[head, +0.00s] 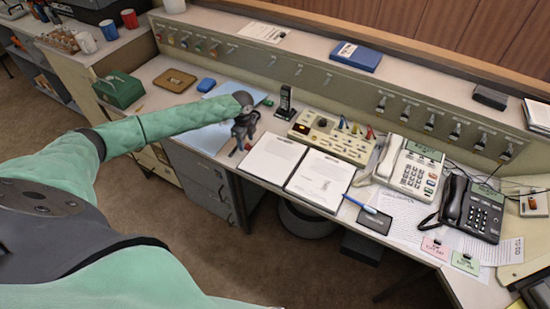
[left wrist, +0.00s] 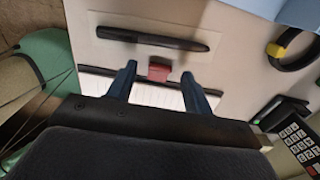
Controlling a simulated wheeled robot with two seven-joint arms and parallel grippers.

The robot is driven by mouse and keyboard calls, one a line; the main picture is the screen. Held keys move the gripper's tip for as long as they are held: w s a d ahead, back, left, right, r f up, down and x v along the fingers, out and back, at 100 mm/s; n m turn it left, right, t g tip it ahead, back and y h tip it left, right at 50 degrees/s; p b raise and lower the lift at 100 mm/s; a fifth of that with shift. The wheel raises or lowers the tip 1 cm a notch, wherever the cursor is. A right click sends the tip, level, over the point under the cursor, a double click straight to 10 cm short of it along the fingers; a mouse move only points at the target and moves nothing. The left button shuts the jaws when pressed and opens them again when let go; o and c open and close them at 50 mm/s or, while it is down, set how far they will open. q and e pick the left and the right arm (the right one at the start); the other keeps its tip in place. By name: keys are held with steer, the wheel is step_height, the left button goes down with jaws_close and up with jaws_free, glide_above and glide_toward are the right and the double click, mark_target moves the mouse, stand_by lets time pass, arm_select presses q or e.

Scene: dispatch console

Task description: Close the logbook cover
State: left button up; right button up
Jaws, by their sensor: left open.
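The logbook lies open on the desk, with a left page (head: 271,158) and a right page (head: 320,180) side by side, both flat. My left gripper (head: 240,142) is at the left edge of the left page. In the left wrist view the left gripper (left wrist: 159,76) is open, its two blue fingers apart. A small red tab (left wrist: 158,72) shows between the fingertips, and whether they touch it I cannot tell. White lined paper (left wrist: 150,94) shows behind the fingers, mostly hidden by the gripper. My right gripper is in neither view.
A black pen (left wrist: 152,40) lies beyond the fingertips.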

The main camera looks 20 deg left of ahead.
arm_select(q)
steer(key=shift+f, duration=0.65)
stand_by(0.3)
